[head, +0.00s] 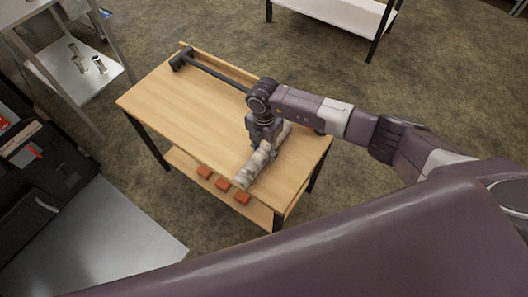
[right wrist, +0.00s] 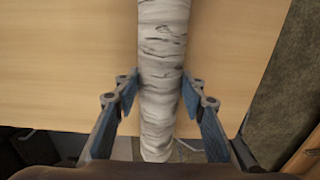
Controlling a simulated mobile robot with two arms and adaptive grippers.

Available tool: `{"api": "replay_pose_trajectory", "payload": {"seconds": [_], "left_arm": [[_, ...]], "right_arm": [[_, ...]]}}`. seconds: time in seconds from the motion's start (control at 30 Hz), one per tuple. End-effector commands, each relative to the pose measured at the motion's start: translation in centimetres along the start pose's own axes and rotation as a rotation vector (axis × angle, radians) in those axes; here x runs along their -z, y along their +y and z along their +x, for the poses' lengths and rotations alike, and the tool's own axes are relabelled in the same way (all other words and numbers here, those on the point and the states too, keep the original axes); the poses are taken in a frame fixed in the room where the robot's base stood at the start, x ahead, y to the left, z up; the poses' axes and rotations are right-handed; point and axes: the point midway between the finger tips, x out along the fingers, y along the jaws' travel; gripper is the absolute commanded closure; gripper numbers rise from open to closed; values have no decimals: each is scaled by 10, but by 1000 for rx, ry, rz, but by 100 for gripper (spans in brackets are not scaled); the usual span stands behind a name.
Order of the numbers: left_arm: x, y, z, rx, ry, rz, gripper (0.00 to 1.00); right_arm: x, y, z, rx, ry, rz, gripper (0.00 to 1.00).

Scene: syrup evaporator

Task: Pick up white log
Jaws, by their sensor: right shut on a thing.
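The white log (head: 252,168) has pale bark with dark marks and lies slantwise at the right part of the wooden table (head: 160,95). My right gripper (head: 267,141) is over the log and shut around its middle. In the right wrist view the log (right wrist: 162,45) runs top to bottom between the two blue-padded fingers of the gripper (right wrist: 160,90), which press on its sides. The gripper hides part of the log in the head view. I cannot tell whether the log touches the table. My left gripper is not in view.
A dark bar (head: 215,75) runs along the table's back edge. Several orange blocks (head: 222,184) are by the front edge; their exact level is unclear. A metal shelf (head: 85,75) with small cylinders stands at left. The left of the tabletop is clear.

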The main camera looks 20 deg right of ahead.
Motion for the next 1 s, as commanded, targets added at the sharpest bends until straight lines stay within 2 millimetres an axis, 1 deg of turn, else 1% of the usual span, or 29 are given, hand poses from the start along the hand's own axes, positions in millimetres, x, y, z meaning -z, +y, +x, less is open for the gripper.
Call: {"api": "replay_pose_trajectory", "payload": {"seconds": [0.03, 0.17, 0.43, 0.57, 0.67, 0.77, 0.87, 1.0], "left_arm": [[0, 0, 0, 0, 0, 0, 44], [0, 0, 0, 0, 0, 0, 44], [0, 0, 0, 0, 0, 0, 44], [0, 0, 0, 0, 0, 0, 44], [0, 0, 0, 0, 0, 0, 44], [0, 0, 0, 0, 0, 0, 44], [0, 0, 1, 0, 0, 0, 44], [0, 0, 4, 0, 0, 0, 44]], "right_arm": [[0, 0, 0, 0, 0, 0, 83], [0, 0, 0, 0, 0, 0, 97], [0, 1, -2, -2, 0, 0, 97], [-1, 1, -10, -3, -1, 0, 97], [-1, 2, -22, -5, -1, 0, 97], [-1, 2, -41, -6, -2, -2, 97], [-1, 2, -67, -9, -3, -2, 97], [-1, 2, -109, -8, -4, -2, 97]]}}
